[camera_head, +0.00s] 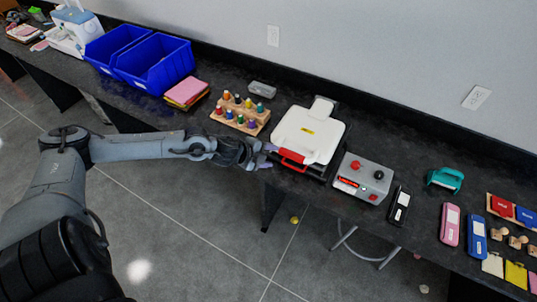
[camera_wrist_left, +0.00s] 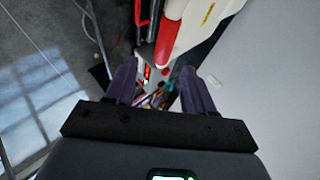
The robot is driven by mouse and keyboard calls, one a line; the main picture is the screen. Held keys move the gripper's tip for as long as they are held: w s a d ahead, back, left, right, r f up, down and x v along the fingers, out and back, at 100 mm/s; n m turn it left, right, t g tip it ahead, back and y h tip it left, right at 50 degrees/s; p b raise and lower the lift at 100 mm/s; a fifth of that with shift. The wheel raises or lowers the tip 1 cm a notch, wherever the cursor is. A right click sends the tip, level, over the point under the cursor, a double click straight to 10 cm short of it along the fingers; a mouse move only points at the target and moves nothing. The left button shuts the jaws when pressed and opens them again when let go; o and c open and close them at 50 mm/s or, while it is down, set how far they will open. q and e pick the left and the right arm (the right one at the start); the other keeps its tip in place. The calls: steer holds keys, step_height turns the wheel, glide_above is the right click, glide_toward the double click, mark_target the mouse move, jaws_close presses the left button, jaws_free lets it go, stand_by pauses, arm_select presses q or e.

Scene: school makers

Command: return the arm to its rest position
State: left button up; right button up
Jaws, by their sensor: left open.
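My left arm (camera_head: 150,147) reaches in from the left in the head view. Its gripper (camera_head: 268,157) is at the front edge of the dark bench, beside the red handle (camera_head: 293,158) of a white press-like machine (camera_head: 310,135). In the left wrist view the gripper (camera_wrist_left: 152,85) has its two purple fingers apart with nothing held between them. The red handle (camera_wrist_left: 172,10) and white casing (camera_wrist_left: 203,20) show just beyond the fingers. I cannot tell whether the gripper touches the handle. My right gripper is not in view.
A grey control box (camera_head: 363,178) stands right of the machine. A wooden rack of coloured bottles (camera_head: 240,115), pink and yellow sheets (camera_head: 186,92) and blue bins (camera_head: 155,64) stand to its left. Several small items lie farther right. The floor before the bench is mostly open.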

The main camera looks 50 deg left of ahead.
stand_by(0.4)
arm_select(q)
steer(key=s+d+f+n+h, duration=0.1)
steer(key=s+d+f+n, duration=0.3)
steer(key=d, duration=0.6)
steer(key=s+d+f+n+h, duration=0.15)
steer(key=s+d+f, duration=0.35)
steer(key=d, duration=0.5)
steer(key=s+r+n+g+y, duration=0.2)
steer(key=s+r+n+g, duration=0.15)
steer(key=s, duration=0.35)
steer(key=s+r+n+g+y, duration=0.2)
steer(key=s+n, duration=0.3)
steer(key=s, duration=0.1)
step_height(320, 180, up, 20)
steer(key=p, duration=2)
steer(key=shift+s+a+r, duration=0.15)
steer(key=shift+a, duration=0.25)
